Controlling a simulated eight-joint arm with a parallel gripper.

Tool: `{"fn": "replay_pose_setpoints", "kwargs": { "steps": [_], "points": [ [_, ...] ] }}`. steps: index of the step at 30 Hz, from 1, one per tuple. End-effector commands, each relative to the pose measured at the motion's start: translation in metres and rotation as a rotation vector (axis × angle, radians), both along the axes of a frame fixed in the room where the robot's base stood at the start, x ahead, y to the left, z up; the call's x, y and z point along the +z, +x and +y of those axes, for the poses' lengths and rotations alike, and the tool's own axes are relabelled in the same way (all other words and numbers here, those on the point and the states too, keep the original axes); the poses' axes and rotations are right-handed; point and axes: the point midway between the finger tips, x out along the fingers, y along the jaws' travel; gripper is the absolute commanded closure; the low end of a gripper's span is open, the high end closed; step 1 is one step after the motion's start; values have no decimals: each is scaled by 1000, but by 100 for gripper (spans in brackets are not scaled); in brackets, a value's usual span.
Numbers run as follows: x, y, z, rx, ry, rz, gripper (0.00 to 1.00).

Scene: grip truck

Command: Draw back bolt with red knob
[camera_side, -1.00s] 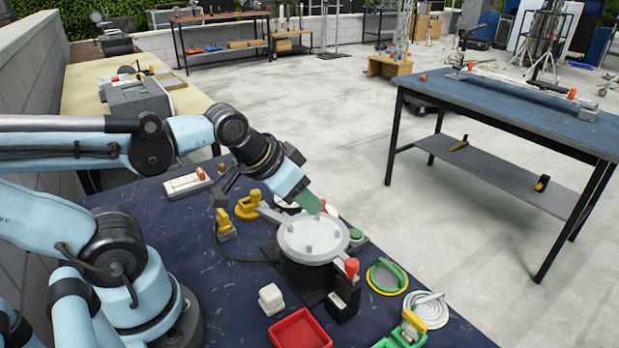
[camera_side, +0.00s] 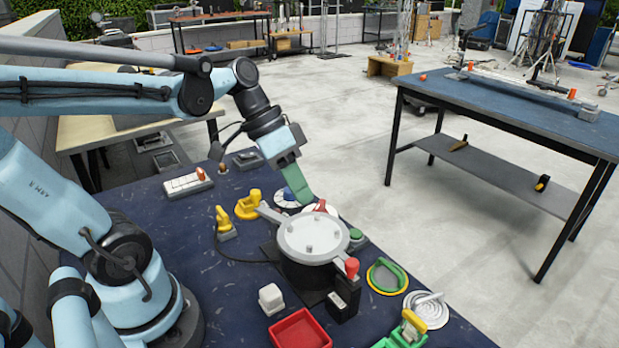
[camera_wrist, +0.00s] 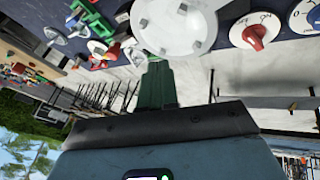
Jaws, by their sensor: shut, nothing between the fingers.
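My gripper (camera_side: 303,193), with green fingers, is shut and empty. It hangs just above and behind the grey round-topped drum (camera_side: 312,238), near a dial's red knob (camera_side: 321,205). In the wrist view the green fingers (camera_wrist: 158,88) are together, below the drum's lid (camera_wrist: 175,28). The red dial knob (camera_wrist: 255,35) is to their right. Another red knob (camera_side: 352,266) stands on a black block at the drum's front right, well apart from the gripper. A white plate (camera_side: 182,186) at the left carries an orange-red knob (camera_side: 200,173). I cannot tell which of these is the bolt.
Yellow fixtures (camera_side: 248,204) stand left of the drum. A blue dial (camera_side: 286,197) is behind it. A green-yellow ring (camera_side: 387,276), a white cube (camera_side: 270,298) and a red tray (camera_side: 299,330) lie nearer the front.

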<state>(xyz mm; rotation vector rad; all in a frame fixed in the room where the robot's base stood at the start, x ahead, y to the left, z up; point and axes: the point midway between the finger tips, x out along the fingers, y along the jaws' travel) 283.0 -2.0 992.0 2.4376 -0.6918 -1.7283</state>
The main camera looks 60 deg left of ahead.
Motion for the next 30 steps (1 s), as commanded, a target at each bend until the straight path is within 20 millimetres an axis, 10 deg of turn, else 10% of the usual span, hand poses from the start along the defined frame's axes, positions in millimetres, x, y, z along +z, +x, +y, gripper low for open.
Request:
{"fn": "replay_pose_setpoints", "kwargs": {
  "steps": [18,30],
  "points": [
    [22,3,2,-163,-149,-31,100],
    [-10,12,-21,-166,-148,-31,100]
  ]
}}
